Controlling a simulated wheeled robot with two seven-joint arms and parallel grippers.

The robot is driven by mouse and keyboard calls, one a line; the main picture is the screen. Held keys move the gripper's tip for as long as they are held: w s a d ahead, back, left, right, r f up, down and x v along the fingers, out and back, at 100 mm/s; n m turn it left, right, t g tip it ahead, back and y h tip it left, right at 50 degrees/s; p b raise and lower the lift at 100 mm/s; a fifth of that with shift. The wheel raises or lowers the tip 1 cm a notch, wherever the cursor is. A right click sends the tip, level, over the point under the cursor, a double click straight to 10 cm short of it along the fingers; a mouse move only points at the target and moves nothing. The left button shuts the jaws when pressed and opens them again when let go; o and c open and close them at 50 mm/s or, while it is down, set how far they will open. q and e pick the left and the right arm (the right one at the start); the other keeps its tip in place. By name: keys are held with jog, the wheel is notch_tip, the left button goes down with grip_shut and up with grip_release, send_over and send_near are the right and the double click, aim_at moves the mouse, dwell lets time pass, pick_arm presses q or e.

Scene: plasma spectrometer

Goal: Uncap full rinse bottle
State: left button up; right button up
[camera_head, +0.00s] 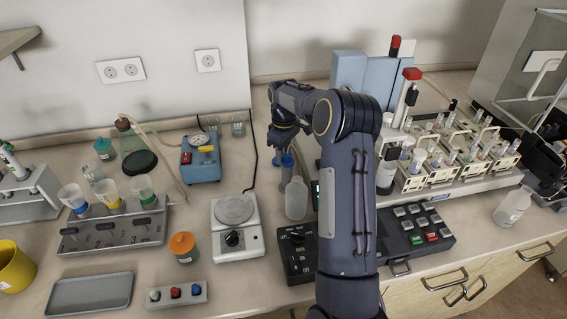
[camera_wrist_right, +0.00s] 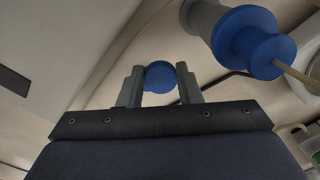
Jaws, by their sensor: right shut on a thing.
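A translucent white bottle (camera_head: 296,200) stands upright on the bench, just right of the balance-like hotplate. My right gripper (camera_head: 284,147) reaches down just behind and above it, and my forearm covers what is to the right. In the right wrist view, the two fingers (camera_wrist_right: 160,88) are shut on a round blue cap (camera_wrist_right: 159,76). Whether the cap still sits on a bottle neck is hidden. A larger blue fitting (camera_wrist_right: 245,40) on a grey body, with a thin pale tube, is beside the gripper. My left gripper is not in view.
A blue pump-like device (camera_head: 201,160) is at the left. Racks of vials (camera_head: 450,150) fill the right.

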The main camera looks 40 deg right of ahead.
jog(key=shift+f+p, duration=0.3)
jog(key=shift+f, duration=2)
jog(key=shift+f, duration=0.15)
jog(key=o, duration=1.1)
